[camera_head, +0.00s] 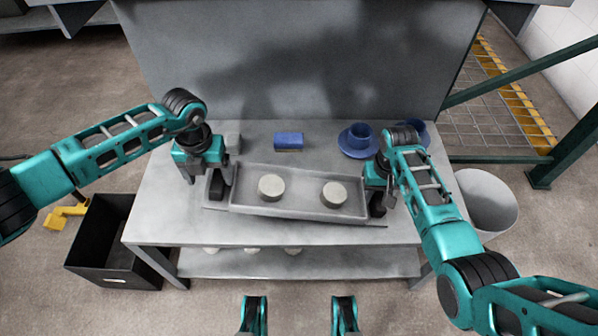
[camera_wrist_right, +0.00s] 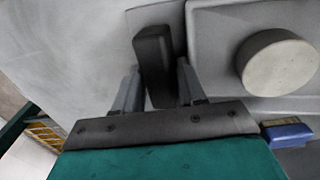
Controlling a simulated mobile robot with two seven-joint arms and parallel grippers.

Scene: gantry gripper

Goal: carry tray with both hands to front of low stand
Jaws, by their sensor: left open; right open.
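A long grey tray (camera_head: 302,207) with a black handle at each end lies on the grey table (camera_head: 170,215), slightly skewed. Two pale round discs (camera_head: 271,187) (camera_head: 334,194) sit in it. My left gripper (camera_head: 219,182) is open at the left handle; whether its fingers straddle it is hard to tell. My right gripper (camera_head: 377,200) is open at the right handle. In the right wrist view the fingers of the right gripper (camera_wrist_right: 158,70) stand apart on either side of the black handle (camera_wrist_right: 153,55). I cannot tell which surface is the low stand.
A blue and tan block (camera_head: 288,141), a blue cup (camera_head: 361,135) on a saucer and another blue saucer (camera_head: 427,138) stand behind the tray. A grey block (camera_head: 232,141) is at back left. A black crate (camera_head: 100,235) and a pale bin (camera_head: 487,205) flank the table.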

